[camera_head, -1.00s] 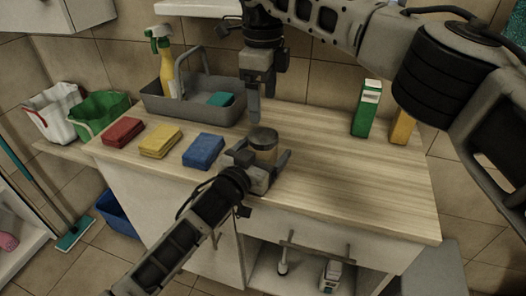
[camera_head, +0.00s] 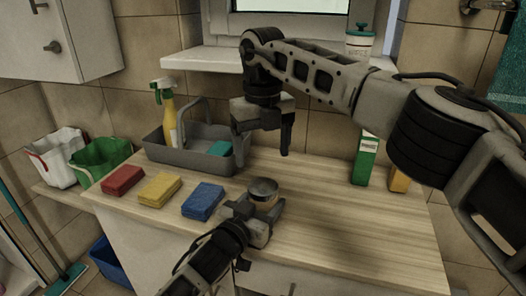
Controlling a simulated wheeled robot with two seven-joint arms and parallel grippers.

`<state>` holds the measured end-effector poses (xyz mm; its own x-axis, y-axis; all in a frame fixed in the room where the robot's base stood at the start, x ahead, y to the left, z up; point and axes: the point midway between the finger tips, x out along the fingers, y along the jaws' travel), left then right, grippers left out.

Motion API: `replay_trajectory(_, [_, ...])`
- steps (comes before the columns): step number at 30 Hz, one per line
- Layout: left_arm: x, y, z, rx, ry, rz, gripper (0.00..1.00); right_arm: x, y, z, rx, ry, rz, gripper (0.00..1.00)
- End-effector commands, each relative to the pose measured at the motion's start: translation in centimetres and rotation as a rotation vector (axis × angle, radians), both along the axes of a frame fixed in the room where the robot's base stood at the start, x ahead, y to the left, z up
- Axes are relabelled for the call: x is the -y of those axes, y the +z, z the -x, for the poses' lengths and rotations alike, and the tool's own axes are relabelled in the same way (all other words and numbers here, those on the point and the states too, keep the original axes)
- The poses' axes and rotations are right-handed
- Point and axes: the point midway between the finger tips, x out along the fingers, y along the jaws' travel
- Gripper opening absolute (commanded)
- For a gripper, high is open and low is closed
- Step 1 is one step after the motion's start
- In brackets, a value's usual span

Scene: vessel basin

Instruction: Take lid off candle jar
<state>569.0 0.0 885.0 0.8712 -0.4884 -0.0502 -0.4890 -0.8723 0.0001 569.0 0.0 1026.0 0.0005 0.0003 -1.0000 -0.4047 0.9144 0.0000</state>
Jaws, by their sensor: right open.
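The candle jar (camera_head: 263,200) stands upright near the middle of the wooden counter. Its flat grey round top (camera_head: 263,186) looks like the lid, sitting on the jar. My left gripper (camera_head: 257,207) comes in from below, its fingers on either side of the jar's lower part. Whether they press on the glass is not clear. My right gripper (camera_head: 262,152) is open and empty, fingers pointing down and spread wide, above and behind the jar. It is apart from the lid.
Blue (camera_head: 203,202), yellow (camera_head: 159,189) and red (camera_head: 122,180) sponges lie left of the jar. A grey caddy (camera_head: 186,152) with a spray bottle (camera_head: 168,118) stands behind them. A green box (camera_head: 365,160) stands at back right.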

Motion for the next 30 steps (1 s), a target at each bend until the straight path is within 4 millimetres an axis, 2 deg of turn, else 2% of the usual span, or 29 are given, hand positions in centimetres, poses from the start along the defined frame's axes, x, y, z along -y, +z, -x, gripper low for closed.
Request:
replay_trajectory(3, [-0.01, -0.05, 0.01, -0.001, 0.0, 0.0, 0.0, -0.04, -0.05, 0.03, -0.001, -0.295, -0.001, 0.78])
replay_trajectory(21, [-0.02, -0.06, 0.01, -0.001, 0.0, 0.0, 0.0, -0.01, -0.02, 0.04, -0.001, -1.81, -0.001, 0.78])
replay_trajectory(25, [-0.02, -0.07, 0.01, -0.001, 0.0, 0.0, 0.0, 0.0, -0.04, 0.03, -0.001, -2.057, 0.0, 0.78])
replay_trajectory(30, [-0.02, -0.07, 0.01, -0.002, 0.0, -0.001, 0.0, 0.03, -0.04, 0.02, 0.0, -2.248, 0.0, 0.78])
